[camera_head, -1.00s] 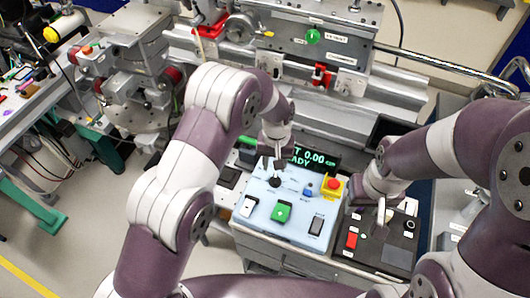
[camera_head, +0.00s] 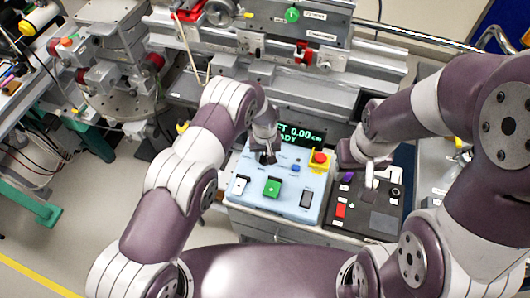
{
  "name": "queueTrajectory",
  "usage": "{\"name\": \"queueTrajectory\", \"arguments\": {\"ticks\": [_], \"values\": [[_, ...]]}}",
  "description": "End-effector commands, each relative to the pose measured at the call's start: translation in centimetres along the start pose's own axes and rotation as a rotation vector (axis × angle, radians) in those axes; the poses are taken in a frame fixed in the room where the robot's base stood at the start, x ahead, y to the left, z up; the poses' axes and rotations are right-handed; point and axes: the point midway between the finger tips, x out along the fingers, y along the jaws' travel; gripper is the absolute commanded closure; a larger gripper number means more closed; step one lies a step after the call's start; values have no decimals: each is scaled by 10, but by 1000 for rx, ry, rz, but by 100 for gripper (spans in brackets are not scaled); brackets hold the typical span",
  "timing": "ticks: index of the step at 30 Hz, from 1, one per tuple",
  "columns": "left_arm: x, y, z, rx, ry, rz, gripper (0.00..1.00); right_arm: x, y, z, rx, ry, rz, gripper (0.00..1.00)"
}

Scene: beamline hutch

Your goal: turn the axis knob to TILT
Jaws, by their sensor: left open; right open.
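The light blue control box (camera_head: 301,178) stands below the middle of the view. A dark knob (camera_head: 268,160) sits at its upper left; I take it as the axis knob. My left gripper (camera_head: 266,153) is open and right at this knob, from above; I cannot tell whether the fingers touch it. The knob's pointer and its labels are too small or hidden to read. My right gripper (camera_head: 370,182) is open above the black panel (camera_head: 380,222) on the right.
The box also carries a green button (camera_head: 271,187), a white switch (camera_head: 240,185), a blue button (camera_head: 295,168), a black rocker (camera_head: 306,199) and a red stop button (camera_head: 320,157) on yellow. The black panel has a red switch (camera_head: 340,210). Metal stages stand behind.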

Motion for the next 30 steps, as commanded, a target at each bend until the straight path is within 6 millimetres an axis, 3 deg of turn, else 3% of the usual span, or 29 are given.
{"name": "queueTrajectory", "arguments": {"ticks": [5,9,20,30], "values": [[0,0,0,0,0,0,60,0,0,0,0,0,0,57],[0,0,0,0,0,0,100,0,0,0,0,0,0,57],[1,0,0,29,-1,0,100,5,0,1,0,0,0,57],[4,-1,0,241,-1,0,100,31,0,4,0,0,0,57]]}}
